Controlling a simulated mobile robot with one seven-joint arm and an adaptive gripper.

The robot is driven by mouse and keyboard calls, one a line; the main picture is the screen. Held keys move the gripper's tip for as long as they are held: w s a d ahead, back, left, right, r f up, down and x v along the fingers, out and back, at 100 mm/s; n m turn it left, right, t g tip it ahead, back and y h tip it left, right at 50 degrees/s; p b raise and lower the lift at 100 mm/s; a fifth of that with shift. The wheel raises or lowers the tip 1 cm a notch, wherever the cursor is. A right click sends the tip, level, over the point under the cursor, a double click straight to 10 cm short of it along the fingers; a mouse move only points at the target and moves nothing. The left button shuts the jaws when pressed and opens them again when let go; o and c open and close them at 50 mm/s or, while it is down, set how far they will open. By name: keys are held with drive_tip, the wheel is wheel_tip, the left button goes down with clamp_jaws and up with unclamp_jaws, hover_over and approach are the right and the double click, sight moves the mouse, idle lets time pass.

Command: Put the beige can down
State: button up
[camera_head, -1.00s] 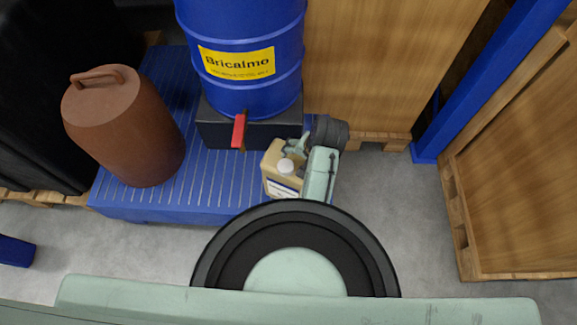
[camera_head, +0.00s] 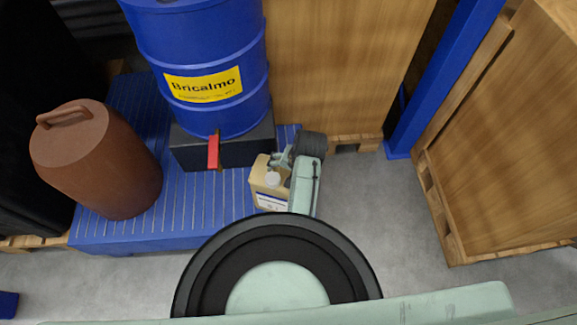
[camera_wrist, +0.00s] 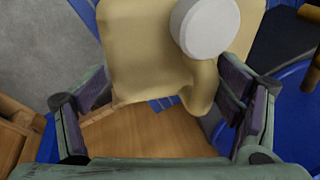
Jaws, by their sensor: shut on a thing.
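The beige can (camera_head: 262,185) has a white cap and a white-and-blue label. In the head view it is over the right front part of the blue slatted platform (camera_head: 120,236). I cannot tell whether its base touches the platform. My gripper (camera_head: 281,160) is shut on the can at its upper part. In the wrist view the can (camera_wrist: 140,45) and its white cap (camera_wrist: 205,27) fill the top middle, with the fingers of my gripper (camera_wrist: 165,85) on either side. The can's lower part is hidden there.
A brown canister (camera_head: 95,160) stands at left. A blue post (camera_head: 440,75) and wooden crate (camera_head: 500,140) are at right. Grey floor (camera_head: 375,205) is clear between.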

drive_tip(key=shift+w+r, duration=0.1)
drive_tip(key=shift+r, duration=0.1)
drive_tip(key=o, duration=1.8)
drive_tip(key=shift+f, duration=0.15)
